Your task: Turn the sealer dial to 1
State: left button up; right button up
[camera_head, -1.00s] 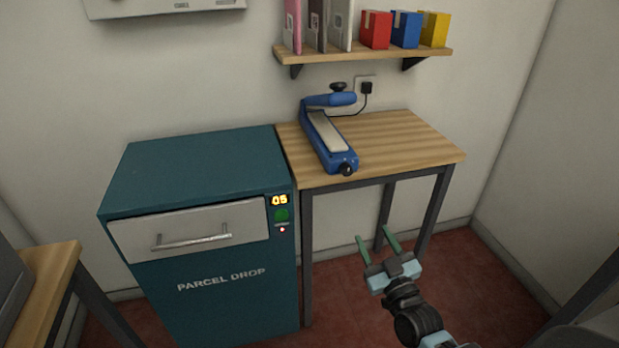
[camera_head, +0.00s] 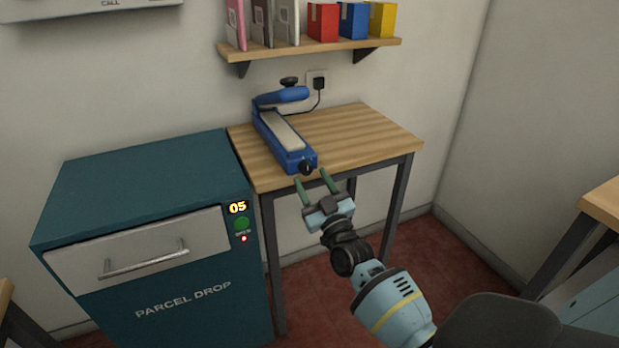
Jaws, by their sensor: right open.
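The blue sealer (camera_head: 284,138) sits on the small wooden table, with its lever raised at the back. Its black dial (camera_head: 307,168) is on the front end, facing me. A pale mark shows on the dial, but its numbers are too small to read. My right gripper (camera_head: 315,184) is open and empty, its two green fingers pointing up just below and in front of the dial. I cannot tell whether a finger touches it. My left gripper is not in view.
The wooden table (camera_head: 365,135) is otherwise bare. The teal parcel drop cabinet (camera_head: 140,185) stands close on its left. A shelf (camera_head: 330,50) with folders and coloured boxes hangs above. A black plug (camera_head: 319,83) with a cable sits in the wall behind the sealer.

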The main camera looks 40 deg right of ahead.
jog(key=shift+x, duration=1)
jog(key=c, duration=1)
